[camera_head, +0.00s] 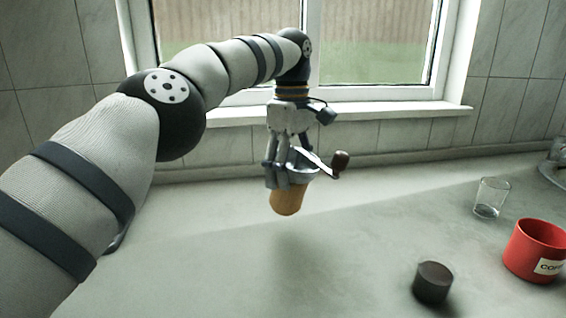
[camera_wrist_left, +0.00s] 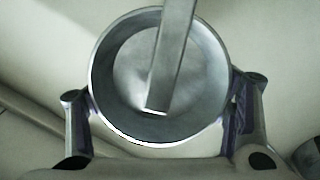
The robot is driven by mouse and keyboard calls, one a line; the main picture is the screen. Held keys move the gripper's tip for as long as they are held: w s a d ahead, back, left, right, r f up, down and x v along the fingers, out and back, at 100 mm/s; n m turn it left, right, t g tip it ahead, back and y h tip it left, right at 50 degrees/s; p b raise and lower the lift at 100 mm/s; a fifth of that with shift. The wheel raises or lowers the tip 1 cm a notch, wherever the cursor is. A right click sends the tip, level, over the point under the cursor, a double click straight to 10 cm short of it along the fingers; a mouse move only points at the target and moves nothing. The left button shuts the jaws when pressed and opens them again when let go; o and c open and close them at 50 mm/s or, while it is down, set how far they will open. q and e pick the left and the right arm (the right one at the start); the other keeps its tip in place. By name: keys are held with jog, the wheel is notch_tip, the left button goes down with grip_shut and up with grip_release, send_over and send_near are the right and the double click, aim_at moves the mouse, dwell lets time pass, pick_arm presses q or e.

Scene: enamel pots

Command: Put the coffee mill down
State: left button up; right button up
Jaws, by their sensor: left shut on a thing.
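The coffee mill (camera_head: 288,197) has a tan wooden body, a grey metal bowl on top and a crank arm ending in a dark brown knob (camera_head: 341,160). My left gripper (camera_head: 284,178) is shut on it from above, with the fingers around the metal bowl. The mill is held upright or nearly so, above the grey counter (camera_head: 200,265), with a soft shadow below it. In the left wrist view the round bowl of the mill (camera_wrist_left: 120,75) sits between the two fingers, and the crank arm crosses it. The wooden body is hidden there. My right gripper is not in view.
A dark round cylinder (camera_head: 433,283) stands at the front right of the counter. A red pot with a label (camera_head: 535,250) and a clear glass (camera_head: 490,197) stand farther right. The window sill and tiled wall are behind. The counter's middle and left are clear.

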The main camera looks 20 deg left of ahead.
aim_at(312, 168)
pick_arm(q)
jog(key=d+n, duration=0.1)
jog(key=s+d+n+h, duration=0.1)
jog(key=d+n, duration=0.3)
jog(key=shift+s+f+t+h, duration=0.15)
jog(key=shift+f+t+h, duration=0.15)
jog(key=shift+f+t, duration=0.1)
jog(key=s+d+r+n+t, duration=0.1)
jog(key=d+r+n+t, duration=0.1)
jog(key=d+n, duration=0.35)
notch_tip(312, 168, down, 6)
jog(key=n+b, duration=0.1)
jog(key=shift+s+a+f, duration=0.15)
jog(key=shift+a+f, duration=0.05)
jog(key=shift+a, duration=0.2)
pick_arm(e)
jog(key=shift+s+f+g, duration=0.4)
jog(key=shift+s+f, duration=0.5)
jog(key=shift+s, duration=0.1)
pick_arm(q)
jog(key=shift+f, duration=0.45)
jog(key=o, duration=1.9)
jog(key=shift+f, duration=0.1)
jog(key=shift+o, duration=0.2)
